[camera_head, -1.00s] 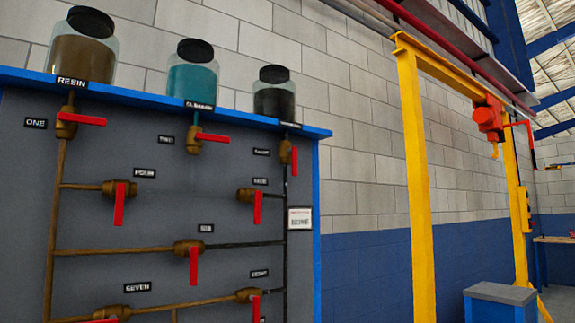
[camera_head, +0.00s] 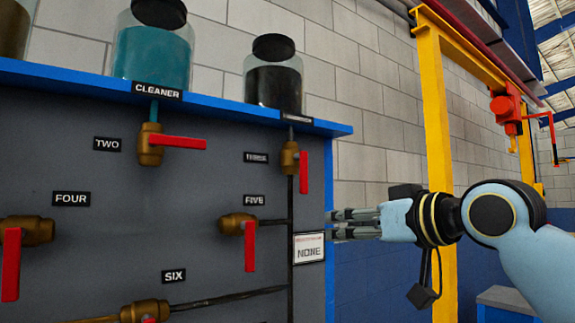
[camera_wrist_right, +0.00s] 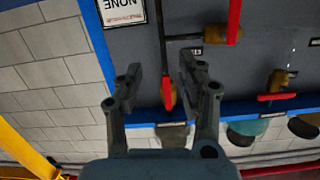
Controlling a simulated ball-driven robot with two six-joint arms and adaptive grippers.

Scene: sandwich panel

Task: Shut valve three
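Valve three has a brass body (camera_head: 288,158) and a red lever (camera_head: 303,172) that hangs straight down, in line with its vertical dark pipe. It sits under the jar of dark liquid (camera_head: 273,87), beside a small label (camera_head: 256,158) that is hard to read. My right gripper (camera_head: 332,224) is right of the panel's edge and lower than the lever, pointing left, apart from it. In the right wrist view, which is upside down, its two fingers (camera_wrist_right: 160,78) are spread and empty, with the red lever (camera_wrist_right: 167,92) seen beyond the gap. My left gripper is out of view.
Valve five (camera_head: 238,226) is just below, its red lever hanging down. Valve two (camera_head: 151,146) is at the left with a sideways lever. A white "NONE" sign (camera_head: 309,247) is near the panel's right edge. The blue shelf (camera_head: 215,104) overhangs the valves.

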